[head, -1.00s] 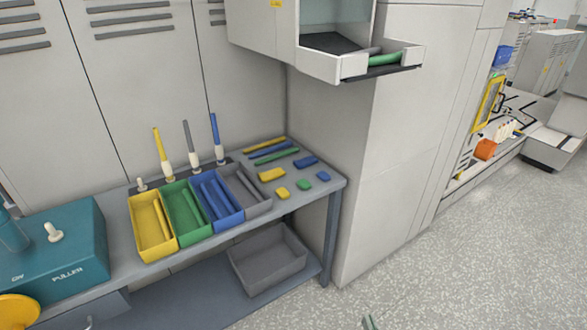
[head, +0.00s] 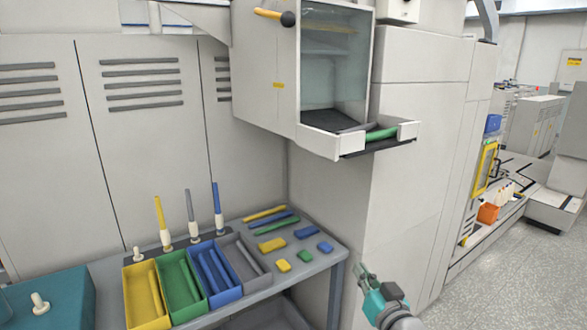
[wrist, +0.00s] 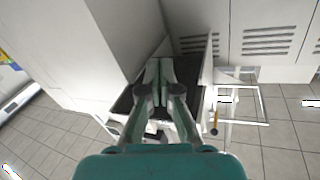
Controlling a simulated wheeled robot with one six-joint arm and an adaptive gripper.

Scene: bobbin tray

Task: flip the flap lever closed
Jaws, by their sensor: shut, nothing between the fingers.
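The flap lever (head: 274,14) is a short yellow-orange handle on a round black pivot. It sits on the left side of the wall-mounted cabinet (head: 268,85) at the top of the head view and points left. In the wrist view the orange lever (wrist: 214,121) shows right of my fingers. My gripper (head: 363,275) is at the lower right of the head view, below the cabinet and apart from the lever. In the wrist view my gripper (wrist: 159,66) has its fingers together with nothing between them.
The cabinet's open tray (head: 335,146) juts out at its bottom and holds a green bobbin (head: 381,134). Below stands a table with yellow, green (head: 181,282), blue and grey bins, upright rods and small coloured blocks. Floor at the right is clear.

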